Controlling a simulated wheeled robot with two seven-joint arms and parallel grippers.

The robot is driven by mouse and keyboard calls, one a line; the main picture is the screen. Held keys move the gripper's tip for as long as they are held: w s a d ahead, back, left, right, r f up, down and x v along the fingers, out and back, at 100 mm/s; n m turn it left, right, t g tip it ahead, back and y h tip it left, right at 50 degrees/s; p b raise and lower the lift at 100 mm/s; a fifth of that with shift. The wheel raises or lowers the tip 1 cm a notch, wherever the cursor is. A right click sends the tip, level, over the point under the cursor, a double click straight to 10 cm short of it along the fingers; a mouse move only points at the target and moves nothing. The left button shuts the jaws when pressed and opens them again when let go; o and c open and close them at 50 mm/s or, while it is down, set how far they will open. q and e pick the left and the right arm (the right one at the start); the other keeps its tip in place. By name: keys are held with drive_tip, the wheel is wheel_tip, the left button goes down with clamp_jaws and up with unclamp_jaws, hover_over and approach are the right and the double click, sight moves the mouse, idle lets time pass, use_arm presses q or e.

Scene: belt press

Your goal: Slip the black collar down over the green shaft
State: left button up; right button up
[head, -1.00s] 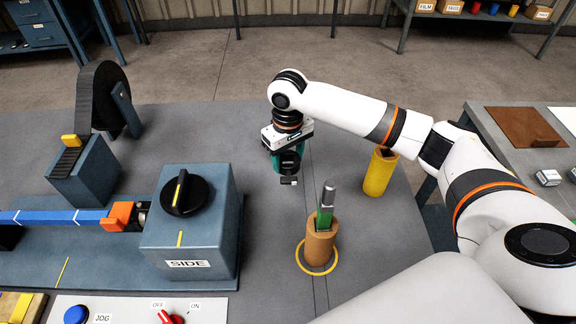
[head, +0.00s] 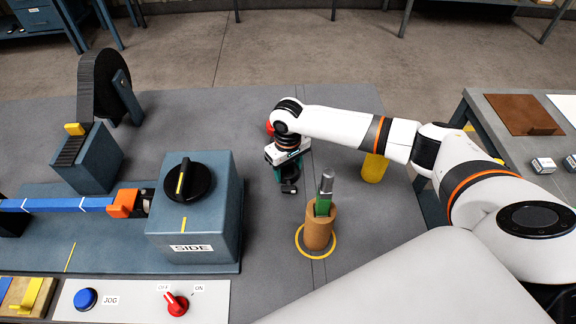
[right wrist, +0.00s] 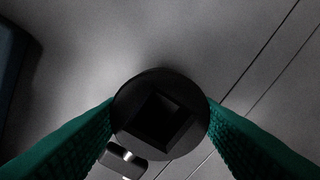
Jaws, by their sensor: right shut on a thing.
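My right gripper (head: 284,176) is shut on the black collar (head: 289,186) and holds it to the left of the green shaft and slightly behind it. In the right wrist view the collar (right wrist: 160,85) is a round black disc with a square hole, gripped between the teal fingers, with a small pale-ended tab at its lower left. The green shaft (head: 322,207) has a grey metal top and stands upright in a brown cylinder (head: 318,233). The collar is apart from the shaft. My left gripper is not in view.
A yellow ring (head: 301,250) surrounds the brown cylinder's foot. A yellow cylinder (head: 374,168) stands behind my right forearm. A blue-grey housing (head: 190,223) with a black knob is at left. A panel (head: 137,302) with a red switch lies in front. Table around the shaft is clear.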

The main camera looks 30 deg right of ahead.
drive_tip(key=shift+f, duration=0.15)
drive_tip(key=o, duration=1.2)
drive_tip(key=shift+f, duration=0.1)
drive_tip(key=shift+r+b, duration=0.35)
drive_tip(key=shift+b, duration=0.55)
wheel_tip(320, 180, up, 12)
drive_tip(key=shift+s+f+b, duration=0.1)
drive_tip(key=shift+f+b, duration=0.15)
drive_tip(key=shift+b, duration=0.2)
